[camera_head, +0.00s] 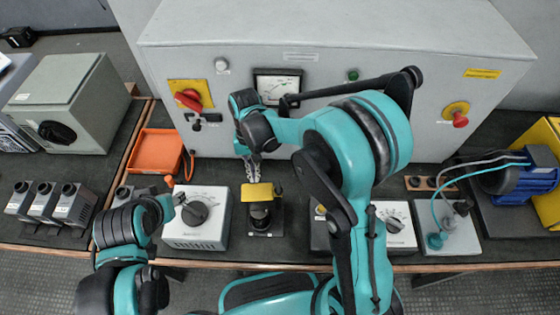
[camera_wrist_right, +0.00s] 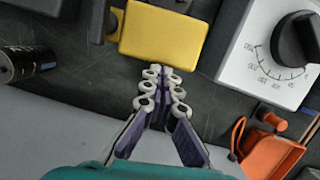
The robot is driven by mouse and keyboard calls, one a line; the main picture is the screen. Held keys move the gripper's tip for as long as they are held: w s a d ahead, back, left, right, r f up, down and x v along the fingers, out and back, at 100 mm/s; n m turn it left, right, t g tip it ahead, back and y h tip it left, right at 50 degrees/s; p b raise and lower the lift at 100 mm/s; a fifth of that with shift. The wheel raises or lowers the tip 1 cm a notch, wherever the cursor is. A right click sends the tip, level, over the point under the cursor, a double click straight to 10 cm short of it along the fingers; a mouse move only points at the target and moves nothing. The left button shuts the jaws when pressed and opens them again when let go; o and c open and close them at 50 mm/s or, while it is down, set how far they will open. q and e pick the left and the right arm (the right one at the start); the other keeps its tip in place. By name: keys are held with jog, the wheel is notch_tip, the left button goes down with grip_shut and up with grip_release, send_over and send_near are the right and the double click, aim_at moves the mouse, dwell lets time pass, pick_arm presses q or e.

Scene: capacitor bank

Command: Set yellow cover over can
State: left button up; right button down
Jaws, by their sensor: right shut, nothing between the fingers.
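The yellow cover (camera_head: 258,192) shows as a small flat yellow piece at the black holder in the middle of the bench. It is large at the top of the right wrist view (camera_wrist_right: 163,38). A dark round body (camera_head: 260,216) shows just in front of it; I cannot tell whether this is the can. A black cylinder with a pale label (camera_wrist_right: 28,60) is at the left of the right wrist view. My right gripper (camera_head: 252,172) is shut and empty, its fingertips (camera_wrist_right: 162,75) just behind the cover's edge. My left gripper (camera_head: 176,203) is by the dial box, its fingers unclear.
The white dial box (camera_head: 197,217) stands left of the cover, with an orange tray (camera_head: 157,151) behind it. The grey cabinet (camera_head: 330,120) closes off the back. A second dial box (camera_head: 395,224) and a blue motor (camera_head: 520,180) stand to the right.

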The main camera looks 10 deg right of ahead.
aim_at(251, 196)
jog(key=s+a+n, duration=0.1)
jog(key=n, duration=0.1)
jog(key=s+n, duration=0.1)
jog(key=shift+s+a+n+h, duration=0.15)
jog(key=shift+a+n+h, duration=0.2)
jog(key=shift+n+h, duration=0.05)
jog(key=s+n, duration=0.2)
jog(key=shift+a+n+h, duration=0.3)
jog(key=shift+h, duration=0.1)
jog(key=shift+s, duration=0.45)
jog(key=shift+a, duration=0.1)
jog(key=p+v, duration=1.4)
jog(key=v, duration=0.6)
jog(key=shift+s, duration=0.3)
jog(key=shift+a, duration=0.1)
